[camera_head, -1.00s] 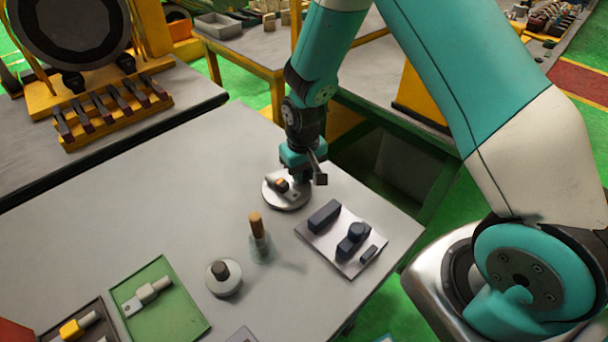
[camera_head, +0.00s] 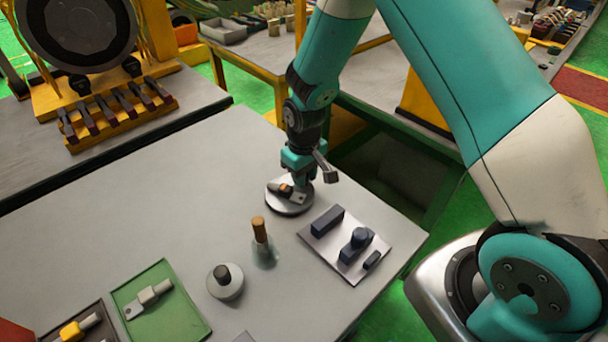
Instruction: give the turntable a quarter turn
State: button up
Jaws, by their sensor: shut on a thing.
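The turntable (camera_head: 277,206) is a pale round disc on the grey workbench, right of the bench's middle. My gripper (camera_head: 301,183) points down at the back right of the disc and is shut. Its fingertips meet the turntable's back right side, beside the part. The exact contact is small and partly hidden by the gripper.
A pale plate (camera_head: 349,272) with dark blocks lies right of the turntable. A wooden-handled brush-like tool (camera_head: 260,232) and a round pot (camera_head: 225,289) stand in front. A green tray (camera_head: 180,318) lies at front left. The bench's left middle is clear.

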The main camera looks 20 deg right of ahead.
jog(key=o, duration=0.7)
jog(key=shift+c, duration=0.2)
jog(key=shift+r, duration=0.1)
notch_tip(320, 180, up, 17)
jog(key=b, duration=0.2)
jog(key=shift+r, duration=0.15)
jog(key=s+a+r+n+y, duration=0.1)
jog(key=s+a+r, duration=0.1)
jog(key=s, duration=0.6)
jog(key=s+a+r+n+y, duration=0.1)
jog(key=s+a+r, duration=0.2)
jog(key=s, duration=0.5)
jog(key=s+a+r+n+y, duration=0.1)
jog(key=s+a+r+y, duration=0.1)
jog(key=s, duration=0.6)
jog(key=shift+a+r+n, duration=0.25)
jog(key=shift+a+n, duration=0.05)
jog(key=shift+a, duration=0.05)
